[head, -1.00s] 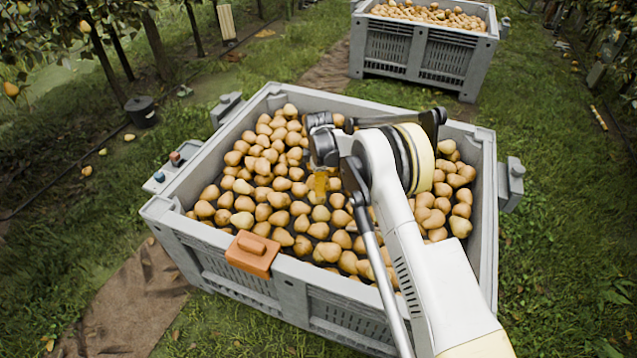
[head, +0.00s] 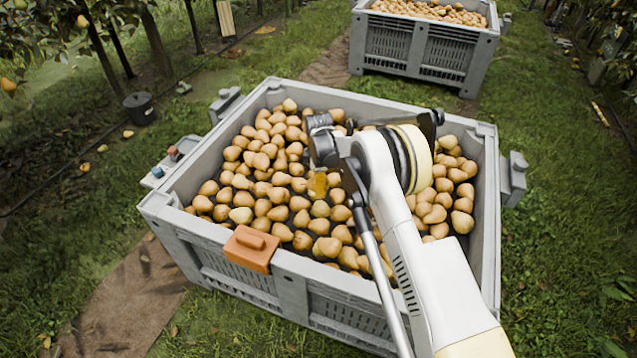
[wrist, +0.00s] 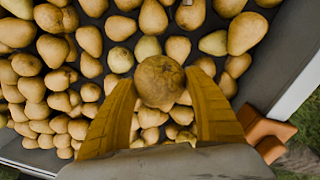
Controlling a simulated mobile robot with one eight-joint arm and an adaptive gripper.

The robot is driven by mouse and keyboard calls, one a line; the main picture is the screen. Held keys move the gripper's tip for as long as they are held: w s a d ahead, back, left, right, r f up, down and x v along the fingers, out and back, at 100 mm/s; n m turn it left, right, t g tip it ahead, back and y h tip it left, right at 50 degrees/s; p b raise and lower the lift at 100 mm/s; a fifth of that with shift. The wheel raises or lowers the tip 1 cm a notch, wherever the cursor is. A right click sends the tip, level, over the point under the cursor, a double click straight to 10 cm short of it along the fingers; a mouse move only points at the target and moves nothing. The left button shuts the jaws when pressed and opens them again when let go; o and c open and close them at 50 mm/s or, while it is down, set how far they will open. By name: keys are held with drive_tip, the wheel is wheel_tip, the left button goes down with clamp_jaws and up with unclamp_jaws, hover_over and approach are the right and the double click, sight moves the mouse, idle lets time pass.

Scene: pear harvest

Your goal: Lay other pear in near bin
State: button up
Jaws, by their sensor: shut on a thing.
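The near bin (head: 180,222) is a large grey crate holding many yellow-brown pears (head: 262,160). My gripper (head: 319,186) reaches over the bin from the right, with its fingers low among or just above the pears. In the wrist view the two yellow fingers of my gripper (wrist: 160,95) are on either side of one brownish pear (wrist: 160,80), shut on it. This pear sits over the other pears inside the bin; whether it touches them I cannot tell. In the head view the held pear is hidden or hard to make out.
An orange block (head: 251,248) sits on the bin's front rim; it also shows in the wrist view (wrist: 264,130). A second full grey bin (head: 424,52) stands farther back. A dark bucket (head: 140,108) stands on the grass at left, near trees.

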drive_tip(key=shift+f+b, duration=0.5)
drive_tip(key=shift+f, duration=2.2)
